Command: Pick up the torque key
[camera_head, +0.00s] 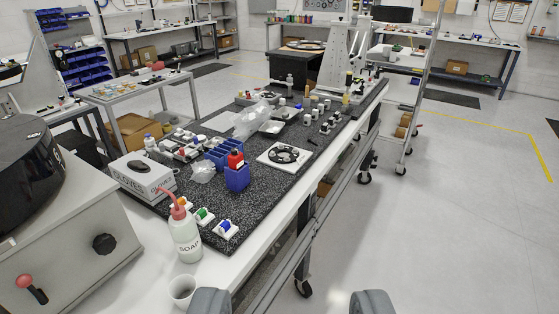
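I cannot pick out the torque key with certainty at this size. A red piece (235,159) stands upright in a blue holder (237,179) on the black speckled mat of the long bench. A small dark item (312,142) lies on the mat to the right of a white plate with a black ring (285,156). My gripper (291,301) shows as two grey fingertips at the bottom edge. They are wide apart with nothing between them, well short of the items on the mat.
A SOAP bottle (184,232) and a white cup (181,290) stand at the bench's near end. A gloves box (138,176) and a grey machine (65,230) are at left. Small parts and a plastic bag (252,120) crowd the mat. The floor (450,210) at right is clear.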

